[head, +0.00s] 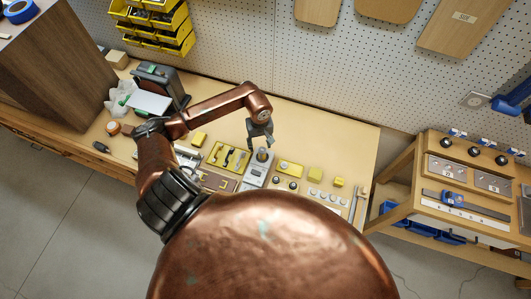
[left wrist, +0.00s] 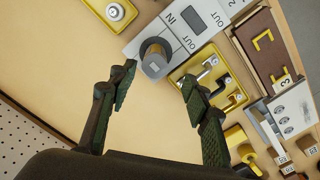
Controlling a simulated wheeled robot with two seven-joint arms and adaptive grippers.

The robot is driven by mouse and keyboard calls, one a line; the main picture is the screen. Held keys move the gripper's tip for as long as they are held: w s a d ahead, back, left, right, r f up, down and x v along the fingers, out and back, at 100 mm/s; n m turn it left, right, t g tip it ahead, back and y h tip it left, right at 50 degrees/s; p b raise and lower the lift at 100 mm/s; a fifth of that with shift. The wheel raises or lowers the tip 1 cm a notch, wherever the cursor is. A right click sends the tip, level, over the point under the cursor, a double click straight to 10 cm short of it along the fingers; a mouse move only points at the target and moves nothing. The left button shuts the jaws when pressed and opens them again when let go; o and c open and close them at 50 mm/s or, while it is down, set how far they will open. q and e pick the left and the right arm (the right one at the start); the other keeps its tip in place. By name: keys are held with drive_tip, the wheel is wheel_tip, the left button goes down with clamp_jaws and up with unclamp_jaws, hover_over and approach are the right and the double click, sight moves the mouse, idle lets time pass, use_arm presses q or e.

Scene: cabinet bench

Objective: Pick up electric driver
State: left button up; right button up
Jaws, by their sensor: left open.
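An upright dark-and-grey cylindrical thing (left wrist: 155,58), seemingly the electric driver seen end-on, stands at one end of a grey unit (left wrist: 195,25) with a small display and IN and OUT labels. In the head view this thing (head: 263,155) shows small and dark on the grey unit (head: 255,173). My left gripper (head: 260,142) is open and empty above it; in the left wrist view its fingertips (left wrist: 157,82) are spread on either side of and just short of it, apart from it. The right gripper is not in view.
Yellow trays with tools (head: 228,157) lie left of the unit, and a yellow block with round knobs (head: 289,169) lies right of it. A dark device (head: 160,82) stands at the bench's left. The bench behind the unit (head: 320,130) is clear up to the pegboard.

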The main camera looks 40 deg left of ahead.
sight(262, 150)
use_arm(q)
drive_tip(key=f, duration=0.1)
drive_tip(key=f+p, duration=0.1)
drive_tip(key=f, duration=0.1)
drive_tip(key=f+p, duration=0.1)
drive_tip(key=shift+w+d+f, duration=0.2)
drive_tip(key=shift+d+f, duration=0.2)
drive_tip(key=shift+f, duration=0.3)
drive_tip(key=shift+c, duration=0.3)
clamp_jaws()
